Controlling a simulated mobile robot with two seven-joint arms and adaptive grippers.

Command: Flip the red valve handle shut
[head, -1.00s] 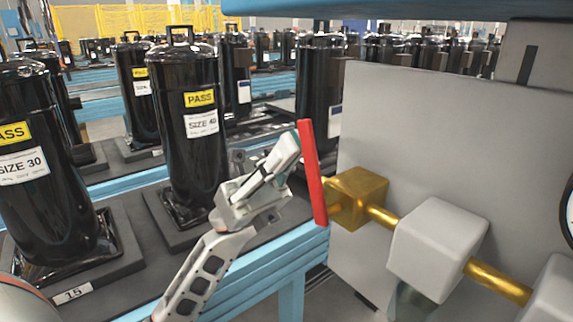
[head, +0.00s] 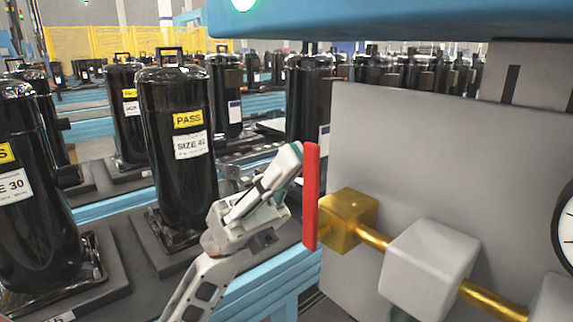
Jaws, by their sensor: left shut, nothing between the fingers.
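The red valve handle (head: 311,197) is a flat bar standing nearly upright at the left end of a brass valve body (head: 347,219). My left gripper (head: 296,152) is shut and empty. Its fingertips are beside the handle's upper left edge, touching it or very close; I cannot tell which. The handle's joint with the valve is partly hidden behind the bar. My right gripper is not in view.
A brass pipe (head: 374,237) runs right from the valve through a grey block (head: 431,267). A grey panel (head: 450,150) stands behind. Black compressors (head: 180,140) stand on the left. A gauge (head: 567,230) is at the right edge, and a blue beam (head: 400,20) crosses the top.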

